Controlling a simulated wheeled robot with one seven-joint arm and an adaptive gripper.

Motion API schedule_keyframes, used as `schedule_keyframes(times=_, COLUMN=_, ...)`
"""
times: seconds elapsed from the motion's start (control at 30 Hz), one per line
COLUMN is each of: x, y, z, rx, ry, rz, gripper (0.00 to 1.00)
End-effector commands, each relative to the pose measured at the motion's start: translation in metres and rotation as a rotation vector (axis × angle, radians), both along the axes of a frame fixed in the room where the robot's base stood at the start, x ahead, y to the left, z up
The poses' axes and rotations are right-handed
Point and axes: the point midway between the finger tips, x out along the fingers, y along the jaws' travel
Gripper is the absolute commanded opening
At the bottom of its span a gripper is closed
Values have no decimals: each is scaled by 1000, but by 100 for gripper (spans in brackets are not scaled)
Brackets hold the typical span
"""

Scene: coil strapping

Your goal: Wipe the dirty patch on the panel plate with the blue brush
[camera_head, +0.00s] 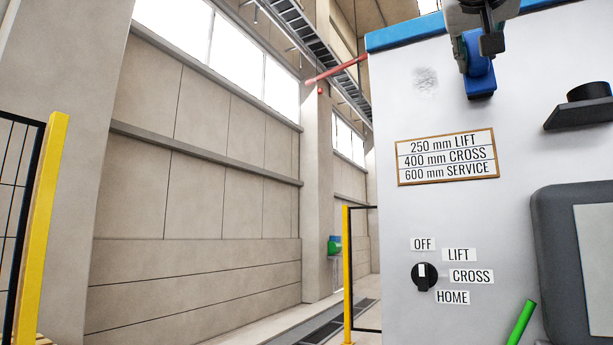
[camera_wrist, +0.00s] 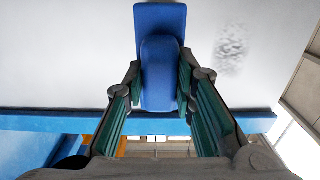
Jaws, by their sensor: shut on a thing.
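The panel plate (camera_head: 400,235) is a light grey upright face with a blue top edge. The dirty patch (camera_head: 427,81) is a grey smudge near its upper left; it also shows in the wrist view (camera_wrist: 230,50), right of the brush. My gripper (camera_head: 480,50) is at the top of the head view, shut on the blue brush (camera_head: 481,84). In the wrist view the blue brush (camera_wrist: 160,75) sits between both fingers, its flat head toward the panel. The brush is beside the patch, to its right in the head view. I cannot tell whether it touches the panel.
Below are a framed sign (camera_head: 447,157), a rotary knob (camera_head: 424,275) with labels, a green handle (camera_head: 521,323) and a dark-framed screen (camera_head: 570,255). A black holder (camera_head: 580,115) juts out at right. Yellow fence posts (camera_head: 347,270) stand left of the panel.

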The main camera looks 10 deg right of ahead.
Motion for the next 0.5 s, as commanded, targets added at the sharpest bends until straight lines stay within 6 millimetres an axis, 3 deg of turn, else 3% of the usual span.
schedule_keyframes(times=0.17, x=4, y=0, z=0, rx=-1, ry=0, rz=0, gripper=2)
schedule_keyframes(times=0.5, x=19, y=22, z=-1, rx=-1, ry=2, rz=2, gripper=2)
